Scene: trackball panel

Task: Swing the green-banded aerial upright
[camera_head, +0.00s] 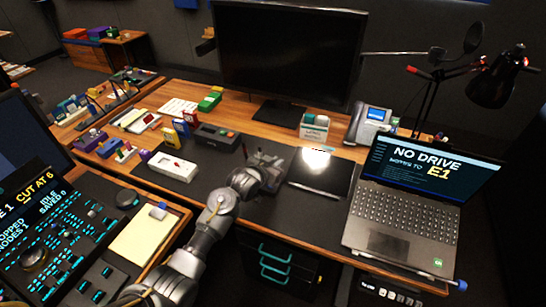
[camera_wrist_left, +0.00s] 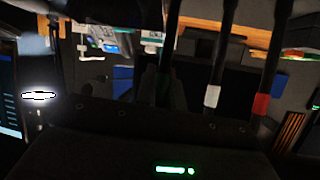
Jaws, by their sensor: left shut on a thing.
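My left gripper (camera_head: 262,168) is low over the dark desk mat, left of the black tablet. In the left wrist view three dark rods run side by side, banded green, white and red. The green-banded aerial (camera_wrist_left: 172,40) is the leftmost, and its band is dim between my dark jaws (camera_wrist_left: 165,92), which are shut on it. The white-banded aerial (camera_wrist_left: 220,60) and the red-banded aerial (camera_wrist_left: 270,65) stand apart to its right. I cannot tell its tilt. In the head view my gripper hides the aerials. My right gripper is not in view.
A black tablet (camera_head: 322,172) and an open laptop (camera_head: 415,213) lie to the right. A white box (camera_head: 172,164) and a dark device (camera_head: 217,138) sit left of my gripper. A monitor (camera_head: 290,50) and a desk phone (camera_head: 370,121) stand behind.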

